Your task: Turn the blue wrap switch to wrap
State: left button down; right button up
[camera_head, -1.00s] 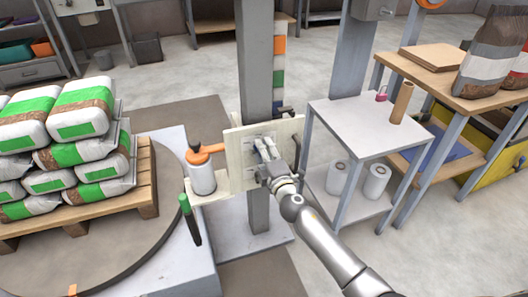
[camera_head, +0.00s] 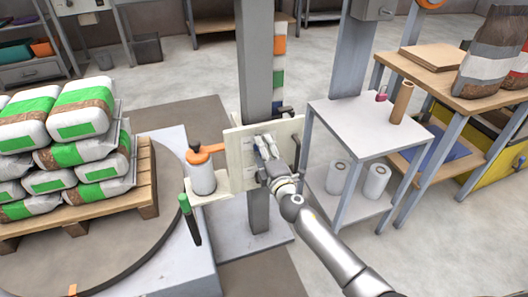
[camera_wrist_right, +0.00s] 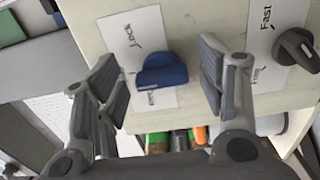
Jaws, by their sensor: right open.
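The blue wrap switch (camera_wrist_right: 162,72) is a rounded knob on a cream panel (camera_wrist_right: 118,38), which also shows on the post in the head view (camera_head: 240,168). My right gripper (camera_wrist_right: 155,58) is open, with one finger on each side of the blue knob and a visible gap on both sides. In the head view, the right gripper (camera_head: 266,146) is at the panel front and hides the knob. My left gripper is not in view.
A dark knob (camera_wrist_right: 298,48) with a "Fast" label is right of the right finger. An orange-topped roll (camera_head: 202,170) stands left of the panel, near a pallet of bags (camera_head: 125,205). A grey table (camera_head: 365,125) stands to the right.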

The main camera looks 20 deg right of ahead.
jog(key=s, duration=1.2)
jog(key=shift+d, duration=0.2)
